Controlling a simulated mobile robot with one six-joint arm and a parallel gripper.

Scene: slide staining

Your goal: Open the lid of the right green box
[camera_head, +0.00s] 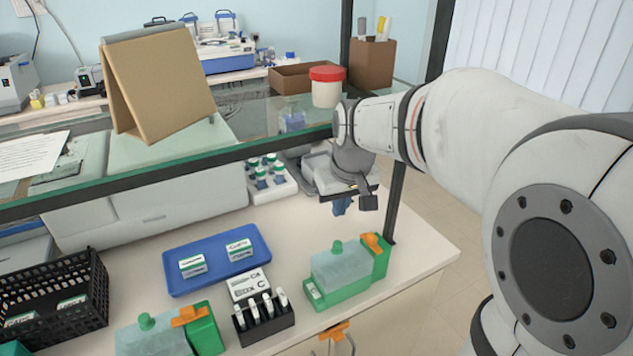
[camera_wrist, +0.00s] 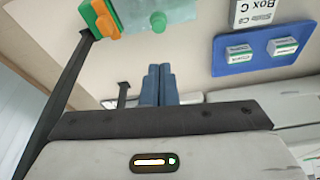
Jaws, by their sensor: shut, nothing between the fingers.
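The right green box (camera_head: 345,294) stands on the white table near its right front edge. Its pale translucent lid (camera_head: 340,267) has a green knob (camera_head: 337,247) on top and appears closed. An orange part (camera_head: 373,243) sits at the box's right end. In the wrist view the lid (camera_wrist: 178,10), the knob (camera_wrist: 158,21) and the orange part (camera_wrist: 106,27) show at the top, partly cut off. My gripper (camera_head: 341,206) is behind and above the box, apart from it. Its blue fingers (camera_wrist: 158,72) are together and empty.
A second green box (camera_head: 206,335) stands at the front left. A blue tray (camera_head: 217,279) with slide boxes, a black slide rack (camera_head: 263,326) and a black basket (camera_head: 98,290) lie to the left. A glass shelf and its dark post (camera_head: 395,205) are close to my arm.

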